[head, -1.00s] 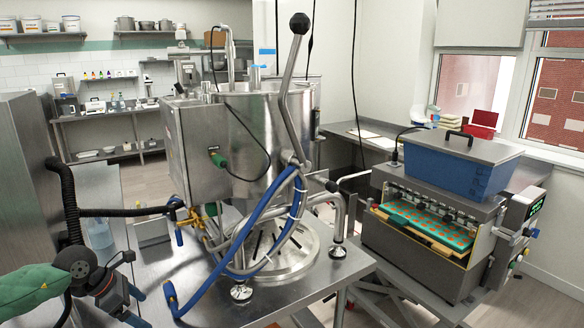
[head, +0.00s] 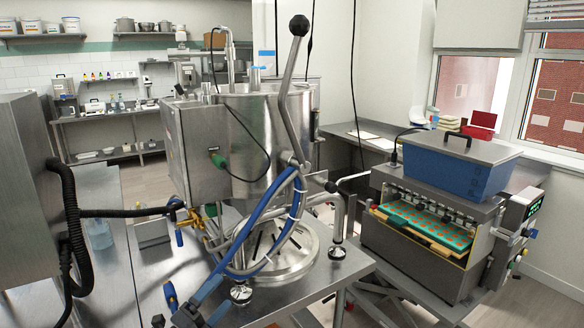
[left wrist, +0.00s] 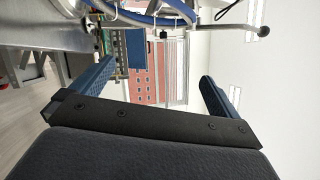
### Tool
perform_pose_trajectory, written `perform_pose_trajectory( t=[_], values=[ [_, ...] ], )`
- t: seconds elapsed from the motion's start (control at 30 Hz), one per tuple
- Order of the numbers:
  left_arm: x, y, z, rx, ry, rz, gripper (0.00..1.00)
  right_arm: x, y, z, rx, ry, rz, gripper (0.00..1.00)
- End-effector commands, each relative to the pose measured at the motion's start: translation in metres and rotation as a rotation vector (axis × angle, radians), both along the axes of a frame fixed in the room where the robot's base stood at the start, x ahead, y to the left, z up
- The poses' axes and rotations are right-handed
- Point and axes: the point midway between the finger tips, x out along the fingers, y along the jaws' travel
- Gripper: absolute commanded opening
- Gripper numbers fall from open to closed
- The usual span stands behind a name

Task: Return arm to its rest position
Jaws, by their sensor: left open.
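My left gripper (head: 188,317) shows at the bottom edge of the head view, low and in front of the steel kettle (head: 250,140). It is near the lower loop of the blue hose (head: 245,235); I cannot tell whether they touch. In the left wrist view the two blue fingers of the gripper (left wrist: 160,80) stand wide apart, with nothing held between them. Most of my left arm is out of the head view. My right gripper does not show.
The steel table (head: 110,265) has some bare top left of the kettle. A black corrugated hose (head: 72,220) hangs at the left. The depositor machine (head: 410,240) with a blue hopper (head: 455,175) and green mould tray (head: 425,228) stands right. The kettle's long lever (head: 291,75) rises above it.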

Motion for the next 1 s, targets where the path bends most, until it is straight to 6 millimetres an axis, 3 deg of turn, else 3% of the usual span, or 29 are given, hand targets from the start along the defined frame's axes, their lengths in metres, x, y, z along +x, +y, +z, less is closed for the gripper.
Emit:
perform_pose_trajectory(
  t=[0.17,0.37,0.6,0.7,1.0],
  values=[
    [-0.011,0.026,-0.035,-0.326,0.259,0.231,1.0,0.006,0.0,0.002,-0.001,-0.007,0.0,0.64],
    [-0.045,0.057,-0.102,-0.635,0.596,0.499,1.0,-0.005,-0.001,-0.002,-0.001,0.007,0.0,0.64],
    [-0.129,0.07,-0.194,-0.921,1.041,0.813,1.0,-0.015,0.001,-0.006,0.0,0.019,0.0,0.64],
    [-0.165,0.068,-0.219,-0.99,1.191,0.91,1.0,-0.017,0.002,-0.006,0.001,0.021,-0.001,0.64],
    [-0.239,0.056,-0.256,-1.09,1.476,1.084,1.0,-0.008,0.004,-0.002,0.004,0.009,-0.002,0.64]
  ],
)
